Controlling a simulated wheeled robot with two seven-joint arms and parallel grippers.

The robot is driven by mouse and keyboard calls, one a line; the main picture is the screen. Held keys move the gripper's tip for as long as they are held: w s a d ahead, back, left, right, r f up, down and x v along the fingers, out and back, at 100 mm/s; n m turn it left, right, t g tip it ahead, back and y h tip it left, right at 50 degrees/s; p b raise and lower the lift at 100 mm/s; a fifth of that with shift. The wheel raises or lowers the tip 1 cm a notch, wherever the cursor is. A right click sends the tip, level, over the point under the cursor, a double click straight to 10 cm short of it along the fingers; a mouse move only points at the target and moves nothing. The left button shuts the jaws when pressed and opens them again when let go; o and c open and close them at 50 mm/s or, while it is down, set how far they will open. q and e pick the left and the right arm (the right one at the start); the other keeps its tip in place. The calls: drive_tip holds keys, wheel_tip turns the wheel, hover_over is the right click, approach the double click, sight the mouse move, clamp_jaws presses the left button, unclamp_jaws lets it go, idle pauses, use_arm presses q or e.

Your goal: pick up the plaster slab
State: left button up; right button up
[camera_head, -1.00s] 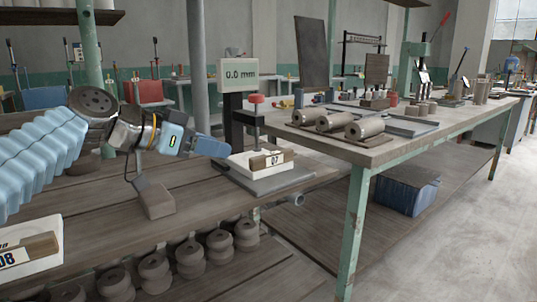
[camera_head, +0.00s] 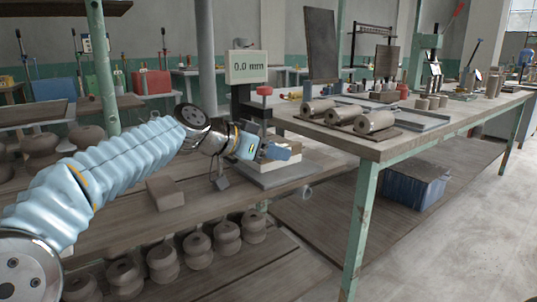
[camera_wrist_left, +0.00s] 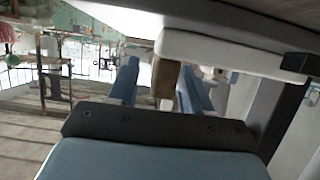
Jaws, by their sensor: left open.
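A white plaster slab (camera_head: 288,166) sits on the grey base of the gauge stand, partly hidden behind my left gripper (camera_head: 279,152). Its tag, readable earlier as 07, is covered. In the left wrist view the slab (camera_wrist_left: 232,50) spans the upper right as a pale plate. A brown block (camera_wrist_left: 169,84) on it shows between the two blue fingers of my left gripper (camera_wrist_left: 160,70). The gripper is open, with a finger on each side of the block. Whether either finger touches it I cannot tell. My right gripper is out of view.
A brown block (camera_head: 165,193) lies on the bench at left. Clay cylinders (camera_head: 377,121) lie on the right table (camera_head: 400,140). Several round clay pieces sit below the bench.

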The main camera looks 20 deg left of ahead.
use_arm(q)
clamp_jaws()
drive_tip(key=shift+r, duration=0.2)
idle(0.6)
